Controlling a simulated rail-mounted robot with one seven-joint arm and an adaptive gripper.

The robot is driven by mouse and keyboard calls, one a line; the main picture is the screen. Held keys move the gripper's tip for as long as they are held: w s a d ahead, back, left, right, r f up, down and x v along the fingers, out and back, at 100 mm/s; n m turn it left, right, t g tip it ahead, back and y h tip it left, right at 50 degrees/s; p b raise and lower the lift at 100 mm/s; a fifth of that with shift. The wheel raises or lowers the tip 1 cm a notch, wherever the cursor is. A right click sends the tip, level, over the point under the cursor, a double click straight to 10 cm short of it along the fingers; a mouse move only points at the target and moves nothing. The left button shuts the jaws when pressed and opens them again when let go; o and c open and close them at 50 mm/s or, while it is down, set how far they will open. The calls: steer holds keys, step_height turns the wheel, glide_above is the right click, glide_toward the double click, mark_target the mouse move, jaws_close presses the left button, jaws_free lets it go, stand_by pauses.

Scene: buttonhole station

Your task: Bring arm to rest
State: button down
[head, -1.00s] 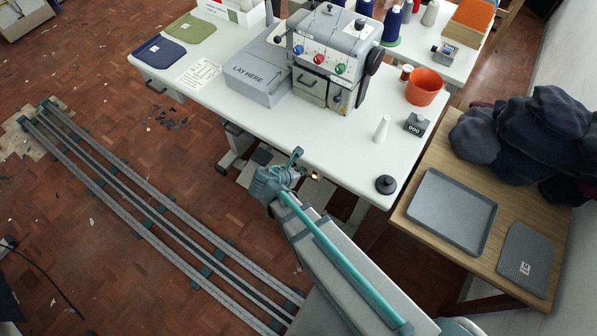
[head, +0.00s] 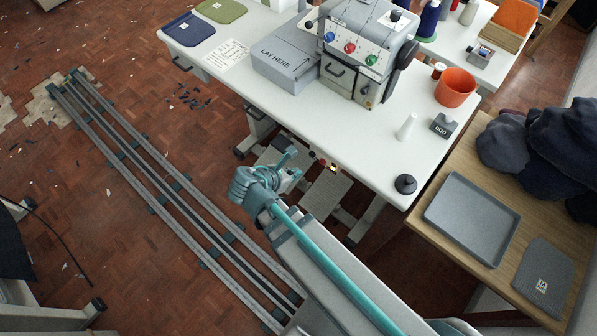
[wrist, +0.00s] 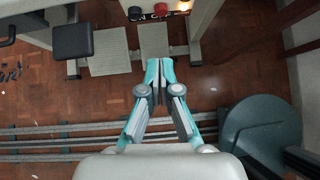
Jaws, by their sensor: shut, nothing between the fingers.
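My gripper (wrist: 159,75) shows in the wrist view with its two teal fingers together at the tips and nothing between them. It points over the floor toward the pedals under the sewing table. In the head view, the end of my arm is at the middle, beside the front edge of the white table (head: 375,165) and apart from it. The fingertips there are small and partly hidden by the wrist.
Rails (head: 150,185) run along the parquet floor at left. The table holds a grey sewing machine (head: 345,70), an orange cup (head: 456,88) and a white cone (head: 406,127).

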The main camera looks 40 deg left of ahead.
stand_by(0.7)
steer(key=w+d+f+m+g+h+b, duration=0.25)
steer(key=d+f+m, duration=0.35)
steer(key=d+f, duration=0.4)
steer(key=w+d+f+m+g+h+b, duration=0.1)
steer(key=w+d+f+m+g+b, duration=0.2)
steer(key=d+f+m, duration=0.5)
steer(key=s+d+f+m+g+y+b, duration=0.1)
steer(key=s+d+f+m+g, duration=0.25)
steer(key=d+f, duration=0.35)
steer(key=s+d+f+m+g+b, duration=0.1)
steer(key=s+d+f+m+g, duration=0.2)
steer(key=d+f, duration=0.35)
steer(key=s+d+r+m+g+y+p, duration=0.1)
steer(key=s+d+r+m+p, duration=0.1)
steer(key=d+m, duration=0.5)
steer(key=s+d+r+m+g+y+p, duration=0.2)
steer(key=s+d+m+p, duration=0.3)
steer(key=d+m, duration=0.1)
steer(key=shift+s+d+r+m+g+p, duration=0.3)
steer(key=shift+d+r+m, duration=0.1)
steer(key=shift+m, duration=0.15)
steer(key=shift+y, duration=0.25)
